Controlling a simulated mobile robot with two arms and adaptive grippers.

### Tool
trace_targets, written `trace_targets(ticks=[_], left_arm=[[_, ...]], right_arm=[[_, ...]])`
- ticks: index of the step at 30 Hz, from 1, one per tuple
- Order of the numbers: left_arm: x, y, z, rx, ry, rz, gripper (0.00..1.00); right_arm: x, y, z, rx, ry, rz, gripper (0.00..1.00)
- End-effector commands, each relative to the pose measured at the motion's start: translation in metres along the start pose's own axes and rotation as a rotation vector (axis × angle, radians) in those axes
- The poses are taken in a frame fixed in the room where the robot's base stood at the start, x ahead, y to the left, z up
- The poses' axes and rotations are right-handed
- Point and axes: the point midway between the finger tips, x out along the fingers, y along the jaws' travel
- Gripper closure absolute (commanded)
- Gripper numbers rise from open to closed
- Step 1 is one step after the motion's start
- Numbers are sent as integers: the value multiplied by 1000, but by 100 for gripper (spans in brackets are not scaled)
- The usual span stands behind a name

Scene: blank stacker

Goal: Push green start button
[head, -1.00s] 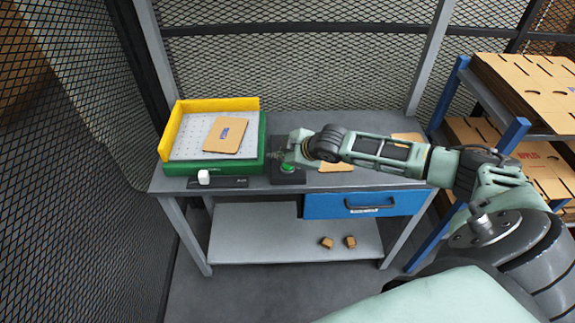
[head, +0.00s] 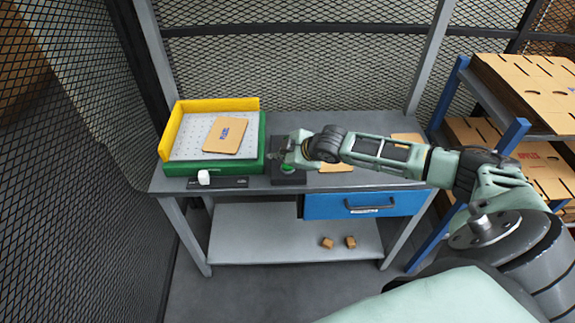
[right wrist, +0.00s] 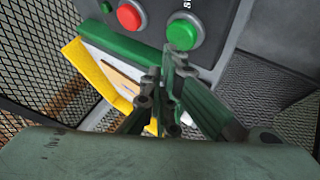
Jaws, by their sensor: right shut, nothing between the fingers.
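The green start button (head: 288,169) sits on a dark control box (head: 289,180) at the front of the table, just right of the green-framed tray. In the right wrist view the green button (right wrist: 182,34) is round, on the grey box face beside a red button (right wrist: 130,16). My right gripper (head: 284,154) is shut and empty, over the box close to the green button. In the right wrist view its fingertips (right wrist: 170,62) appear just below the green button; I cannot tell whether they touch it. My left gripper is not in view.
A tray with yellow walls (head: 212,104) and a green frame holds a cardboard blank (head: 226,135). A white knob (head: 204,177) on a dark strip is in front. A blue drawer (head: 350,205) hangs under the table. A shelf with cardboard stacks (head: 530,85) stands right.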

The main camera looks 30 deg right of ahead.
Motion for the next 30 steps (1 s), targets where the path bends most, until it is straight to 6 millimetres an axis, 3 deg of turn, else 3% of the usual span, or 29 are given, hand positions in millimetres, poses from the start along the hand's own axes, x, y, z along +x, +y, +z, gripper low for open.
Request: trace_targets(ticks=[30], left_arm=[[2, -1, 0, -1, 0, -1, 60]], right_arm=[[8, -6, 6, 0, 0, 0, 100]])
